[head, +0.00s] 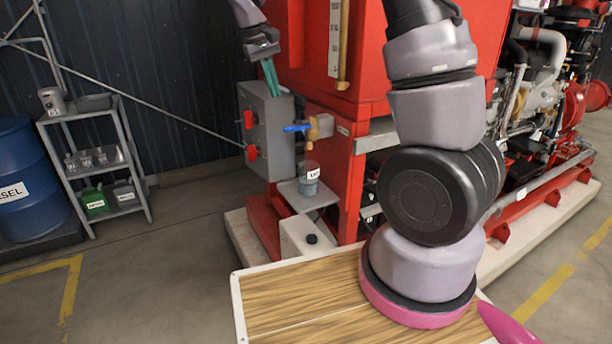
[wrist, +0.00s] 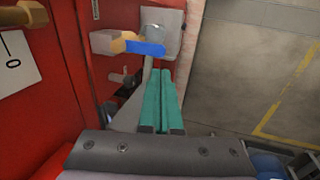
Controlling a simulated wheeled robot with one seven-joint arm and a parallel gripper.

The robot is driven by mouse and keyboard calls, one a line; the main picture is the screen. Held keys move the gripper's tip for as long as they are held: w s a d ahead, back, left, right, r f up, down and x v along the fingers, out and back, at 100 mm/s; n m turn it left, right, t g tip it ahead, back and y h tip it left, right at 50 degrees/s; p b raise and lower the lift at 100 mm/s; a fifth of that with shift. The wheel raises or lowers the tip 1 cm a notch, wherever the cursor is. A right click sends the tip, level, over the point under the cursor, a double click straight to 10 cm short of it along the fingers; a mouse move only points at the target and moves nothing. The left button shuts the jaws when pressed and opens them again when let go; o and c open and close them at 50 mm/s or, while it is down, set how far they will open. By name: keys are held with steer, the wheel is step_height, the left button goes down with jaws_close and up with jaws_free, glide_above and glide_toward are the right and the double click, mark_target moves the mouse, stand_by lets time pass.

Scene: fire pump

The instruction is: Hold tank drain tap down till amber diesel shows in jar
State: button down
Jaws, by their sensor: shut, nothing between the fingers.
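The drain tap has a brass body (head: 320,127) and a blue lever (head: 297,128) pointing left, roughly level, on the red tank frame. The jar (head: 311,180) stands upright below it. It looks clear at the top and grey-blue lower down, with a white label; I see no amber in it. My gripper (head: 270,78) is shut and empty, its teal fingers pointing down above the grey box, above and left of the tap. In the wrist view the blue lever (wrist: 145,48) and brass body (wrist: 116,42) lie beyond the fingertips, apart from them as far as I can tell.
The jar is on a small grey shelf (head: 312,198). A sight gauge (head: 338,40) runs up the red tank (head: 372,75). A shelf rack (head: 95,113) and blue drum (head: 22,165) stand far left.

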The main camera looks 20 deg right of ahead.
steer(key=shift+d+r, duration=0.1)
step_height(320, 180, up, 5)
steer(key=y, duration=0.3)
glide_above(288, 128)
steer(key=shift+w+g, duration=0.1)
steer(key=shift+g, duration=0.2)
steer(key=shift+f, duration=0.25)
step_height(288, 128, down, 14)
steer(key=shift+r, duration=0.1)
stand_by(0.5)
stand_by(0.3)
